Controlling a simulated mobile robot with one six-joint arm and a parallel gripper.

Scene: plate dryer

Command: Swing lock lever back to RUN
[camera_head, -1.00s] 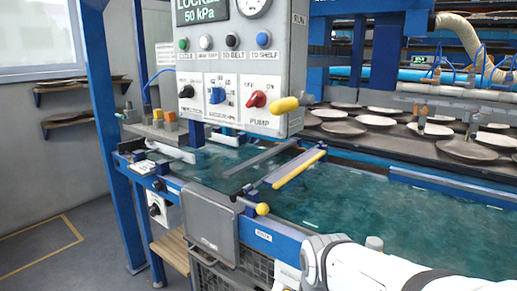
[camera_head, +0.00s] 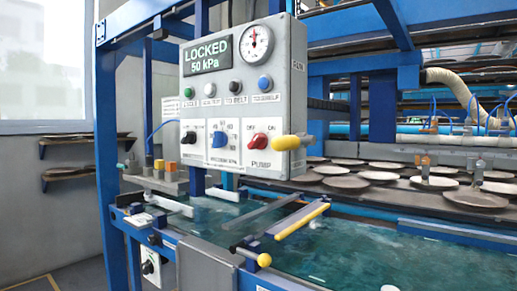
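The grey control panel (camera_head: 190,110) stands at the centre, its green display (camera_head: 208,54) reading LOCKED 50 kPa. A lever with a thick yellow grip (camera_head: 287,143) is at the panel's lower right edge, roughly level and sticking out in front of the side face. A small label (camera_head: 298,65), hard to read now but showing RUN in the earlier frame, is higher on that side face. My gripper is not in view, and nothing is seen touching the lever.
Round plates (camera_head: 365,178) lie on a dark shelf behind. A blue post (camera_head: 107,150) stands at left. The space right of the lever looks clear.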

